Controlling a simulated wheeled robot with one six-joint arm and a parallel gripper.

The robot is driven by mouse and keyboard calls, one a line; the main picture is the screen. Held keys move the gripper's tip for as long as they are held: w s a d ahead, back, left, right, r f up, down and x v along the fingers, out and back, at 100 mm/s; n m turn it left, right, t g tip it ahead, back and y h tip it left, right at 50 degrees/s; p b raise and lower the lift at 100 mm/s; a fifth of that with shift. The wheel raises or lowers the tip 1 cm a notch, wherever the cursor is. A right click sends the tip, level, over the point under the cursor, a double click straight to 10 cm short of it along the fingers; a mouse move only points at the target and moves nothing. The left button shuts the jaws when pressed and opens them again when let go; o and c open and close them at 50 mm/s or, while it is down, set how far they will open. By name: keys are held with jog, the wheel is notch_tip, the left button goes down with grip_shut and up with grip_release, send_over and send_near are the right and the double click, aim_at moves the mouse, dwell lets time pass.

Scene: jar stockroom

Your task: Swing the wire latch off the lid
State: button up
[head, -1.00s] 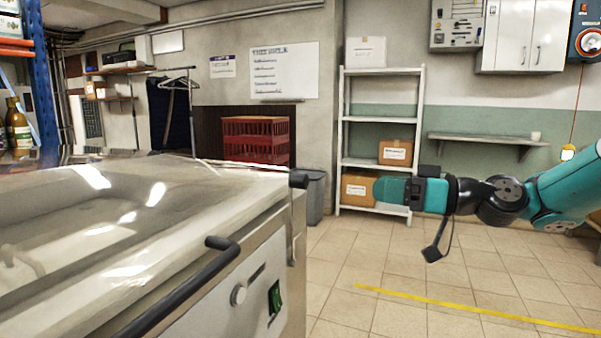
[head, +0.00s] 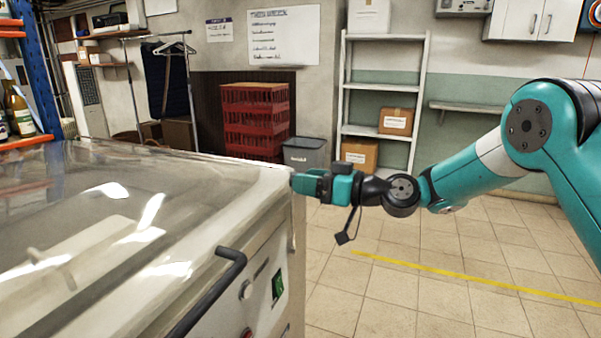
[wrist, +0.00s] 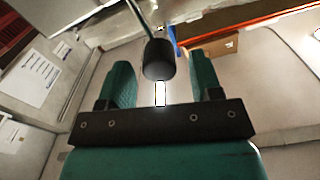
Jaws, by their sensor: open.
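The wire latch ends in a black knob (wrist: 158,60), with its thin wire (wrist: 139,15) running up from it in the wrist view. My gripper (wrist: 160,64) is open, with one teal finger on each side of the knob. Gaps show between knob and fingers. In the head view my gripper (head: 304,183) is at the far right corner of the clear lid (head: 75,215), which lies on a steel machine (head: 255,270). There the knob is hidden by the fingers. The wire is hard to make out along the lid's far edge.
A black bar handle (head: 210,292) juts from the machine's front, near a green switch (head: 278,287). Behind stand a grey bin (head: 304,153), red crates (head: 255,118) and a white shelf rack (head: 345,95). The tiled floor (head: 430,300) at the right is open.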

jog(key=shift+x, duration=1)
grip_shut()
jog(key=shift+w, duration=0.1)
